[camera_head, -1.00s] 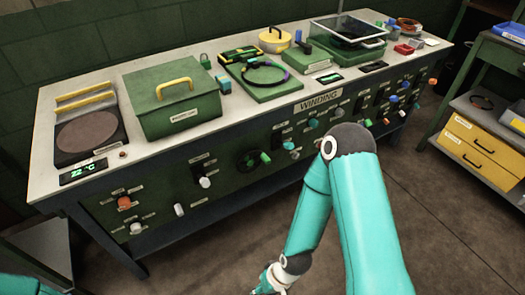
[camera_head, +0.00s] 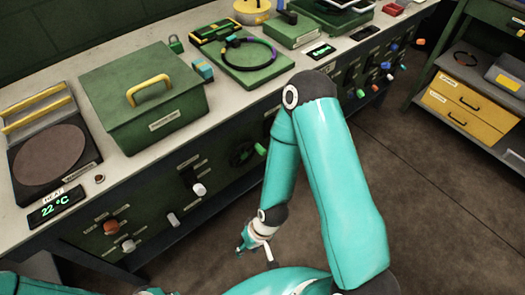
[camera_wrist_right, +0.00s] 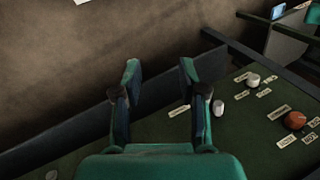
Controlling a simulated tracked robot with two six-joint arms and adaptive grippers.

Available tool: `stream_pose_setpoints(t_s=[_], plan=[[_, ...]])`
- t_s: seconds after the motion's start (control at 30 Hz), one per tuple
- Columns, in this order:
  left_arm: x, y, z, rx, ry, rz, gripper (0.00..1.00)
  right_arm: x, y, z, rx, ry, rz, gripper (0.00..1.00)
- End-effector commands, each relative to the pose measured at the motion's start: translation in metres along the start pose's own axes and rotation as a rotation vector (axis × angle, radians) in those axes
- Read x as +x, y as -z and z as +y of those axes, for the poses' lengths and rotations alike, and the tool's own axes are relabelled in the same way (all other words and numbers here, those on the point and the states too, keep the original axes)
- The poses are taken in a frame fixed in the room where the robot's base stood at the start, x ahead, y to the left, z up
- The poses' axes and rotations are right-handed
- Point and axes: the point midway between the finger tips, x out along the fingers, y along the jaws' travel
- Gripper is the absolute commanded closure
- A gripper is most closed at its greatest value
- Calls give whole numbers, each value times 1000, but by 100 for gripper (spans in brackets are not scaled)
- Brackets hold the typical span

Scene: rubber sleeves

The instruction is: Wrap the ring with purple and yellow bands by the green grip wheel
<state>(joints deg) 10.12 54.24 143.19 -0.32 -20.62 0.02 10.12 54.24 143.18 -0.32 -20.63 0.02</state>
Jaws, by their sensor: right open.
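A dark ring (camera_head: 272,46) with a purple part lies on a green board on the bench top; its yellow band is hard to make out. The green grip wheel (camera_head: 241,155) is a dark wheel with a green handle on the bench's front panel, partly beside my right arm. My right gripper (camera_head: 244,246) hangs low in front of the bench, below the wheel and away from it. In the right wrist view its fingers (camera_wrist_right: 157,100) are apart with nothing between them. Only parts of my left arm show at the lower left edge; its gripper does not show.
A green box with a yellow handle (camera_head: 140,110) and a hot plate (camera_head: 48,155) stand left of the ring. Knobs stick out of the front panel, among them a white one (camera_head: 199,189). A cart with yellow drawers (camera_head: 455,112) stands right. The floor between is clear.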

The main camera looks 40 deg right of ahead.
Motion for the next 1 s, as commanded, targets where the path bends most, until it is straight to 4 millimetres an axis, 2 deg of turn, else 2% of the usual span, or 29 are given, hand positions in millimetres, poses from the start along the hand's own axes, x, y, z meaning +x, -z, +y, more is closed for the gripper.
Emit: stream_pose_setpoints(t_s=[0.03, 0.1, 0.17, 0.27, 0.37, 0.5, 0.6, 0.7, 0.83, 1.0], plan=[[0, 0, 0, 0, 0, 0, 100, 0, 0, 0, 0, 0, 0, 55], [2, 0, -1, 0, 0, 0, 100, 1, 1, 1, -2, 1, 6, 46], [6, 0, -2, 0, 0, 0, 100, 5, 6, 5, -8, 5, 26, 46], [23, 0, -8, 0, 0, 0, 100, 16, 25, 18, -37, 21, 105, 46], [49, 0, -18, 0, 0, 0, 100, 29, 58, 44, -94, 40, 254, 46], [98, 1, -35, 0, 0, 0, 100, 35, 113, 95, -209, 48, 564, 46], [133, 1, -48, 0, 0, 0, 100, 23, 143, 135, -300, 23, 814, 46], [163, 1, -59, 0, 0, 0, 100, 1, 157, 170, -385, -23, 1047, 46], [193, 1, -70, 0, 0, 0, 100, -32, 156, 202, -472, -89, 1289, 46], [210, 2, -76, 0, 0, 1, 100, -61, 144, 221, -538, -146, 1466, 46]])
